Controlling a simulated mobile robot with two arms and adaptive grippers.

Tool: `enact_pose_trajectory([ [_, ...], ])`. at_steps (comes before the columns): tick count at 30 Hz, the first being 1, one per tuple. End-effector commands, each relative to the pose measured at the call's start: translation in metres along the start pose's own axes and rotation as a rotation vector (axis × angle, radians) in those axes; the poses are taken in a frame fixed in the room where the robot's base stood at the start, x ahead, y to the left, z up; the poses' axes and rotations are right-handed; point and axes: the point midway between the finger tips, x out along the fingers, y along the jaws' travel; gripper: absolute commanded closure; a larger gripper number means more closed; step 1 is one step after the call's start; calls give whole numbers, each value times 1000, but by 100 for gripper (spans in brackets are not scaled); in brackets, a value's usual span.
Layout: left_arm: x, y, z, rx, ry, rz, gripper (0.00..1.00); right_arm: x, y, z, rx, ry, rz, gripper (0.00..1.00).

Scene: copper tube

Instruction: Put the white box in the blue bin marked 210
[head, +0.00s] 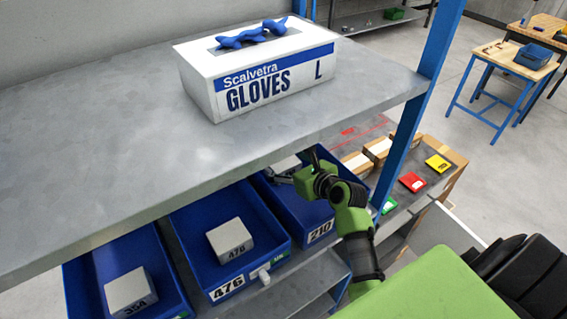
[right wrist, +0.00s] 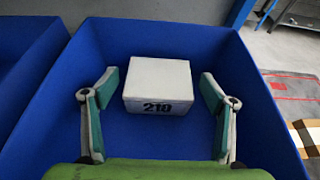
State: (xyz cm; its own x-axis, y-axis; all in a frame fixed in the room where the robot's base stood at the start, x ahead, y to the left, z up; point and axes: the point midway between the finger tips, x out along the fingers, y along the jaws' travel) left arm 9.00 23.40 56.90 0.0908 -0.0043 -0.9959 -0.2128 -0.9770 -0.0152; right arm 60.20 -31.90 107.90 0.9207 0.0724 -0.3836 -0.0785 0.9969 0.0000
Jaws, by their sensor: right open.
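The white box marked 210 (right wrist: 158,85) lies inside the blue bin (right wrist: 262,120), on its floor towards the back wall. In the head view the bin marked 210 (head: 297,226) sits under the metal shelf, and only a pale part of the box (head: 284,165) shows past my gripper. My right gripper (head: 300,169) is over this bin. In the right wrist view its fingers (right wrist: 160,90) are spread wide, one on each side of the box, with visible gaps between them and the box. My left gripper is not in view.
The metal shelf (head: 110,140) overhangs the bins and carries a gloves box (head: 270,75). Bins 476 (head: 190,225) and 354 (head: 85,290), each holding a white box, stand to the left. A blue upright post (head: 400,150) rises close to my right arm.

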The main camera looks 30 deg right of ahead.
Motion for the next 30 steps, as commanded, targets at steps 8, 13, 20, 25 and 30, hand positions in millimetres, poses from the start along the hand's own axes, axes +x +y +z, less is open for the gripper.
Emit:
enact_pose_trajectory([
  [8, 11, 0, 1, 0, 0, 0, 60, -41, 0, -2, 0, 0, -2, 23],
  [13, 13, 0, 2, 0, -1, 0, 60, -54, 1, -1, 1, 0, 1, 23],
  [20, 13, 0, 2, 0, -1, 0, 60, -56, 0, 0, 1, 1, 1, 23],
  [25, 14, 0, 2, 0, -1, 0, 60, -54, 1, 2, -10, -7, 3, 23],
  [30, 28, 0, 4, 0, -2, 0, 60, -36, 3, 31, -165, -108, 23, 23],
])
